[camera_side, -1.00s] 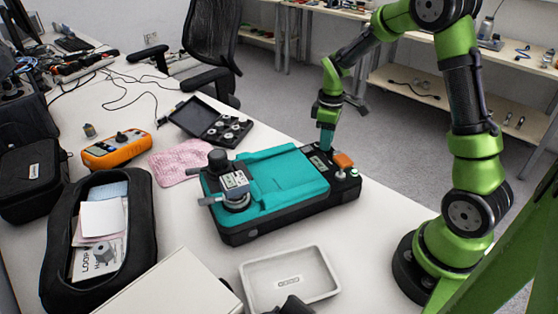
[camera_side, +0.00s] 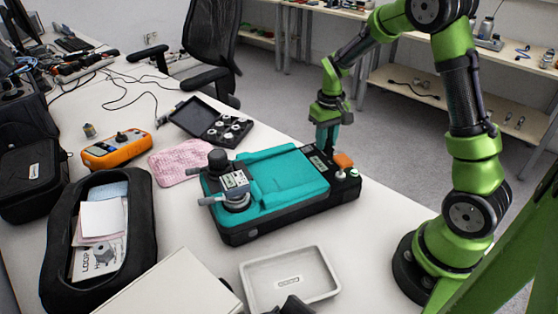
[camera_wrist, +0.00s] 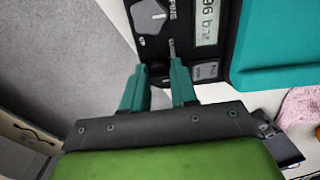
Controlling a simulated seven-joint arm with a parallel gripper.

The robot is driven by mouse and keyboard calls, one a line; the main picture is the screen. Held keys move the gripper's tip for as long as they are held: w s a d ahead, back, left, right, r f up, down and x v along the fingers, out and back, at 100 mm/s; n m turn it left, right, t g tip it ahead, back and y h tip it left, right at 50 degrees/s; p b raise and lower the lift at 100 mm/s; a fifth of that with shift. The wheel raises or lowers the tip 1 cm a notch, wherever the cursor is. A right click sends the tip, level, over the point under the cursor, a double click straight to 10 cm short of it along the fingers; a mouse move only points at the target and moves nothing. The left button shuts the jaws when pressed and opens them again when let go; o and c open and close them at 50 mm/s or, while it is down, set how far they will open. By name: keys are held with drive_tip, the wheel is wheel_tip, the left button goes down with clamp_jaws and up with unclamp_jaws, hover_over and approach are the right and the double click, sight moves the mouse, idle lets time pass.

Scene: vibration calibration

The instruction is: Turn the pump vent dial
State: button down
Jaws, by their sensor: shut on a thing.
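The teal and black pump unit (camera_side: 285,181) lies on the white table. In the wrist view its black end panel has a display (camera_wrist: 208,22) and a grey faceted knob (camera_wrist: 148,16). My gripper (camera_side: 327,148) points down at the panel's far end. In the wrist view its two teal fingers (camera_wrist: 158,68) stand either side of a small dark part at the panel edge, which I take for the pump vent dial (camera_wrist: 156,72). The fingers are shut on it and hide most of it. Its markings and turned angle cannot be read.
A white tray (camera_side: 290,277) stands in front of the pump. A pink cloth (camera_side: 180,162), an orange meter (camera_side: 117,149) and an open black case (camera_side: 98,240) lie to the left.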

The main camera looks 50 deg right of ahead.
drive_tip(key=m, duration=0.4)
drive_tip(key=shift+m, duration=0.4)
drive_tip(key=shift+w+m, duration=0.1)
drive_tip(key=shift+m, duration=2.1)
drive_tip(key=c, duration=0.9)
unclamp_jaws()
wheel_tip(320, 180, up, 17)
